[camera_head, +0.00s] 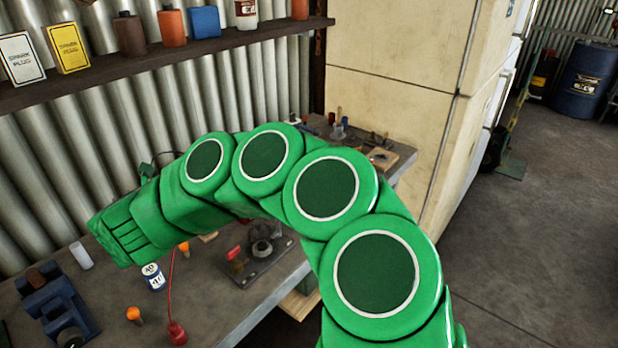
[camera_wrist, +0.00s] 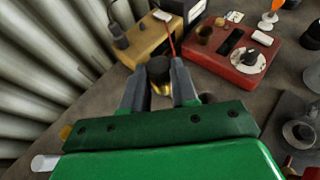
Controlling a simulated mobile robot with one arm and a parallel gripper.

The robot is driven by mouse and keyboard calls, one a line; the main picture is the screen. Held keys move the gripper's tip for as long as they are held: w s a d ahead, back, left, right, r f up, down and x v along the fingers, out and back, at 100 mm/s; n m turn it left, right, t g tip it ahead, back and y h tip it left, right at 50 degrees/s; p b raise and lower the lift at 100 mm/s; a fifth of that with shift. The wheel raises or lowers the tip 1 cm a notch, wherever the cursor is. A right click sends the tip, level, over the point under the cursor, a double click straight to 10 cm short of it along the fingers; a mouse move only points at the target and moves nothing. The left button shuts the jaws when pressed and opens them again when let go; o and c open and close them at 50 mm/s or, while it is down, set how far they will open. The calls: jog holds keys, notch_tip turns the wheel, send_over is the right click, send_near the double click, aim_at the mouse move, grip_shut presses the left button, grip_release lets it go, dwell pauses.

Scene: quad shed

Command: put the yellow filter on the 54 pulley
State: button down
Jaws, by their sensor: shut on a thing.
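In the wrist view my gripper (camera_wrist: 158,77) is shut on a short cylinder with a dark top and a yellow lower part, which I take to be the yellow filter (camera_wrist: 162,91). The fingers stand on either side of it, and its underside is hidden. In the head view the gripper and the filter are hidden behind my green arm. A round grey ringed part on a dark plate (camera_head: 262,248) sits on the bench; it also shows at the right of the wrist view (camera_wrist: 298,133). I cannot read a 54 on it or tell whether it is the pulley.
On the bench are a blue vise-like tool (camera_head: 55,305), a labelled jar (camera_head: 153,277) and orange-topped items (camera_head: 134,314). Corrugated wall stands behind, under a shelf (camera_head: 170,62).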

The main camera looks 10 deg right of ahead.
jog(key=w+d+r+m+g+h, duration=0.1)
jog(key=w+d+m+h, duration=0.35)
jog(key=d, duration=0.65)
jog(key=w+d+r+m+g+h, duration=0.25)
jog(key=w+d+h, duration=0.2)
jog(key=d, duration=0.75)
jog(key=s+d+r+m+g+h, duration=0.15)
jog(key=d+m+g, duration=0.25)
jog(key=d, duration=0.8)
jog(key=s+d+f+m+g+h, duration=0.1)
jog(key=s+d+m+g+h, duration=0.3)
jog(key=d, duration=0.9)
jog(key=shift+m+t+y, duration=0.25)
jog(key=shift+m+y, duration=0.2)
jog(key=shift+m, duration=0.05)
jog(key=shift+w+d+f, duration=0.15)
jog(key=shift+w+f, duration=1.45)
jog(key=shift+w, duration=1.1)
jog(key=shift+w+d+f, duration=0.2)
jog(key=shift+w+f, duration=1.35)
jog(key=shift+w, duration=1.15)
jog(key=shift+w+d+f, duration=0.15)
jog(key=shift+w+f, duration=1.45)
jog(key=shift+w, duration=1.1)
jog(key=shift+f, duration=1.5)
jog(key=shift+f, duration=0.15)
jog(key=c, duration=0.9)
grip_release()
